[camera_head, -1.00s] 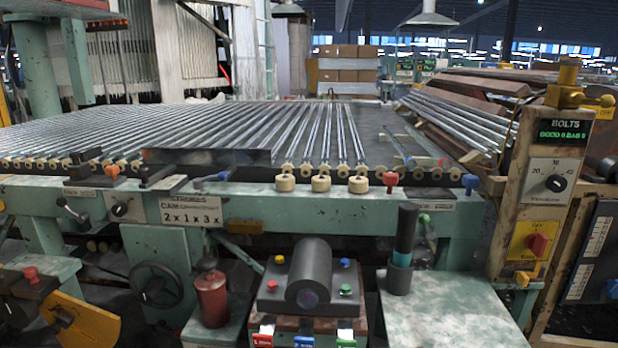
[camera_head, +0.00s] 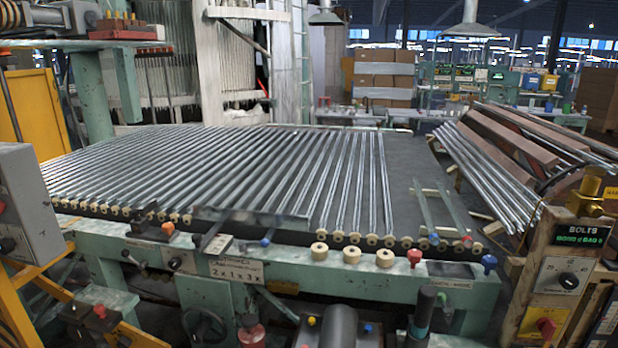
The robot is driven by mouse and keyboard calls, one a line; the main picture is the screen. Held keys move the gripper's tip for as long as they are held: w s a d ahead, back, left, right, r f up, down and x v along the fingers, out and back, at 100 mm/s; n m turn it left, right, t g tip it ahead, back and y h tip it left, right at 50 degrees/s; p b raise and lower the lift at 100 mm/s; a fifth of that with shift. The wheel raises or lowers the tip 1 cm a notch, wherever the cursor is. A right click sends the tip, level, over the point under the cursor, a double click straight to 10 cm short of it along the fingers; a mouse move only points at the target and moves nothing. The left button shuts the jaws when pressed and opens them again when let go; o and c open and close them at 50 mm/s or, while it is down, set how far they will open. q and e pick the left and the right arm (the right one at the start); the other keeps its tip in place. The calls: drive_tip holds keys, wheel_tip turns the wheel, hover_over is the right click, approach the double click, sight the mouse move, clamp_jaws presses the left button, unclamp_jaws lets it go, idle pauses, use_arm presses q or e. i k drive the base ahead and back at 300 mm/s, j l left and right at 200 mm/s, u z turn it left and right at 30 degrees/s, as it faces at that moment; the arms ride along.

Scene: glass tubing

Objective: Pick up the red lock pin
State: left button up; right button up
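Several small red parts show, and I cannot tell for sure which is the lock pin. One red pin (camera_head: 414,257) stands upright on the front rail of the green machine (camera_head: 330,281), right of the cream rollers. Another red knob (camera_head: 99,310) is on a dark block at the lower left. Neither of my grippers is in view.
A blue knob (camera_head: 489,262) stands right of the red pin. A control post (camera_head: 552,278) with a dial and red switch is at the right. A grey control box (camera_head: 28,205) is at the left. Glass tubes (camera_head: 230,175) cover the table.

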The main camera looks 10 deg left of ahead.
sight(99, 309)
drive_tip(key=u, duration=1.6)
